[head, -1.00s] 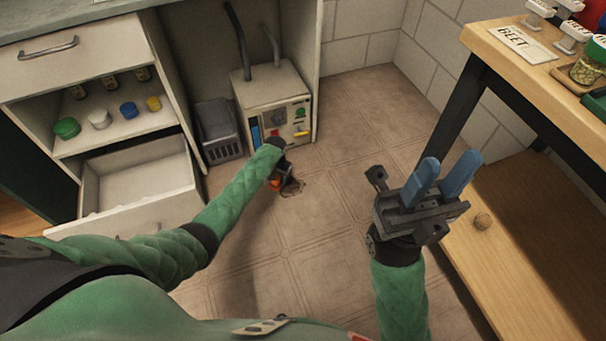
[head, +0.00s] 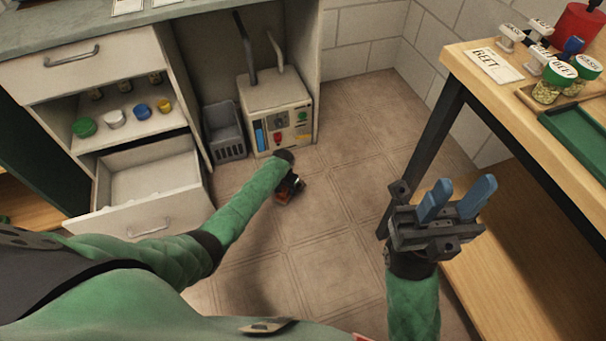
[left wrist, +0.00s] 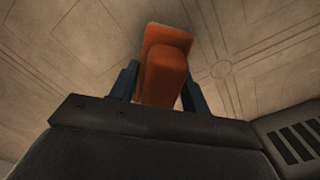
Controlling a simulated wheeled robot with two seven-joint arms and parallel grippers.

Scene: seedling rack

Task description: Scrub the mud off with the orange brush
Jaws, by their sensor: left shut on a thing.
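The orange brush (left wrist: 165,65) is between the two fingers of my left gripper (head: 290,190), and its orange body fills the gap in the left wrist view. In the head view my left gripper is low over the tiled floor, in front of the beige machine, and mostly hides the brush. I cannot tell whether the brush touches the floor. No mud shows on the floor now; the spot around the brush is partly covered by my gripper. My right gripper (head: 455,203) is open and empty, with its two blue fingers apart, beside the wooden bench.
The beige machine (head: 277,110) and a grey basket (head: 223,132) stand under the counter. An open drawer (head: 150,190) juts out at the left. The wooden bench (head: 500,75) with a lower shelf (head: 520,270) is at the right. The floor between is clear.

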